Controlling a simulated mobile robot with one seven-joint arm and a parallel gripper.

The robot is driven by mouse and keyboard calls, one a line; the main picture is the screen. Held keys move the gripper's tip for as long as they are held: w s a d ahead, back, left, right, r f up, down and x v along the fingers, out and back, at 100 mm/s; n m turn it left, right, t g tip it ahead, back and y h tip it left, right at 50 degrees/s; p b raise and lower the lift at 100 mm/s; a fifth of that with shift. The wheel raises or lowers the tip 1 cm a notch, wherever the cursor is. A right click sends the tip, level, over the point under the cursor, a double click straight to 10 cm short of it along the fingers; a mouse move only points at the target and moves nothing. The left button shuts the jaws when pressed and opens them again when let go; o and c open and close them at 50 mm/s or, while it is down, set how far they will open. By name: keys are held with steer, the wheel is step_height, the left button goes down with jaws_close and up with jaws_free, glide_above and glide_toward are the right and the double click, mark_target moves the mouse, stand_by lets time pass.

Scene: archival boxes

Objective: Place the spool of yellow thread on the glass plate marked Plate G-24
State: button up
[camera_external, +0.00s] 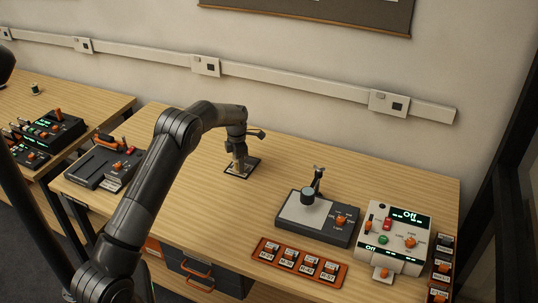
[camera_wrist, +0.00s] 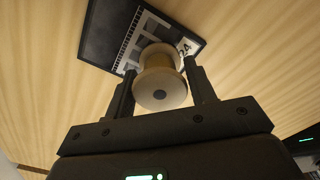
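The spool (camera_wrist: 161,90) has pale round flanges and a narrow band of yellowish thread. It sits between the two fingers of my gripper (camera_wrist: 160,80), which appear to touch it on both sides. Behind the spool in the wrist view is a dark-framed plate (camera_wrist: 100,38) with a film-like strip and a label partly hidden by the spool; "24" is readable. In the external view my gripper (camera_external: 238,168) points down over this plate (camera_external: 250,163) on the wooden table. Whether the spool rests on the plate or hangs just above it I cannot tell.
To the right stand a grey device with a dark cylinder (camera_external: 309,196), a white control box reading "Off" (camera_external: 396,238) and an orange tray of labelled items (camera_external: 300,263). Dark equipment (camera_external: 93,165) is at the left. The table around the plate is clear.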

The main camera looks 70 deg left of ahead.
steer(key=o, duration=0.3)
steer(key=shift+o, duration=0.2)
step_height(320, 180, up, 12)
steer(key=shift+r, duration=0.2)
